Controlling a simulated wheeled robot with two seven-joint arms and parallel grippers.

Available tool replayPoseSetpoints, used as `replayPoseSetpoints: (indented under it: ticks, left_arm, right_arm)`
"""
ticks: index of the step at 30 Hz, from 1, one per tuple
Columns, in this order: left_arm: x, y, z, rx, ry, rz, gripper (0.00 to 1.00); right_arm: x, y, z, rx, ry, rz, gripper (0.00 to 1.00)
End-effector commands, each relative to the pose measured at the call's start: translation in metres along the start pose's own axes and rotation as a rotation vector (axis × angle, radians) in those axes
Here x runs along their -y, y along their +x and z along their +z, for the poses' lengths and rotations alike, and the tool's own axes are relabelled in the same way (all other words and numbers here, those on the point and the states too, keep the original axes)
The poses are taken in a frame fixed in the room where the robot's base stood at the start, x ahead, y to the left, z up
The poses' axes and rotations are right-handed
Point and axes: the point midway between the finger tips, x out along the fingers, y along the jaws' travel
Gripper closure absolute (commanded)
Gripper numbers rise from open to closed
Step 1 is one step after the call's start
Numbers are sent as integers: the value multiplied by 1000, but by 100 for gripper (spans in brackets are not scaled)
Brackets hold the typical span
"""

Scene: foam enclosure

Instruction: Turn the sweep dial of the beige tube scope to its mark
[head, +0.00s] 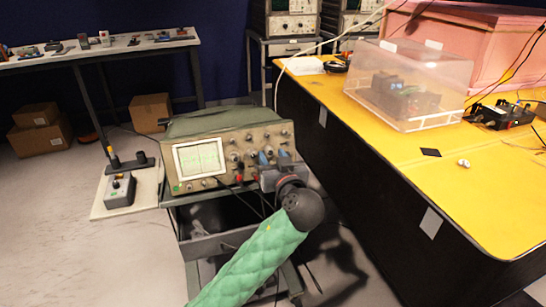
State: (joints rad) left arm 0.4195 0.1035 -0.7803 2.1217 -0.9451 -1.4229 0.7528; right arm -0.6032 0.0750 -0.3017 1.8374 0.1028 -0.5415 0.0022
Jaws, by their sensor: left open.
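The beige tube scope (217,140) stands on a grey cart, its lit screen (199,158) at the left of its front and several knobs at the right. My left gripper (261,157), on the green-sleeved arm, is open at the right part of the front panel, its blue-tipped fingers close to the knobs. I cannot tell whether they touch a knob. The gripper hides the lower right of the panel. Which knob is the sweep dial, and its mark, cannot be made out. My right gripper is not in view.
Dark leads hang from the scope's front. A small grey box (120,190) sits on a pale board at left. The yellow-topped bench (400,150) stands close on the right, bearing a clear plastic cover (418,78) and a pink foam box (470,40). Floor is free at left.

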Motion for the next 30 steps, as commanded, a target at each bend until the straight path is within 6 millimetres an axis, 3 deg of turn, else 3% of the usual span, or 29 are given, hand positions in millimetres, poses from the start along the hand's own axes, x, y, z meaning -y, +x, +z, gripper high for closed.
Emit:
replayPoseSetpoints:
  ticks: [10, 15, 17, 30]
  left_arm:
    - [0, 4, 0, 1, 0, 0, 59]
    - [0, 4, 0, 1, 0, 0, 92]
    - [0, 4, 0, 1, 0, 0, 100]
    - [1, 4, -2, 2, 79, 25, 100]
  right_arm:
    - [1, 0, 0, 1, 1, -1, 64]
    - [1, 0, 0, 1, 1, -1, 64]
    - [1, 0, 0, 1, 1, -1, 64]
    - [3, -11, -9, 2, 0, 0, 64]
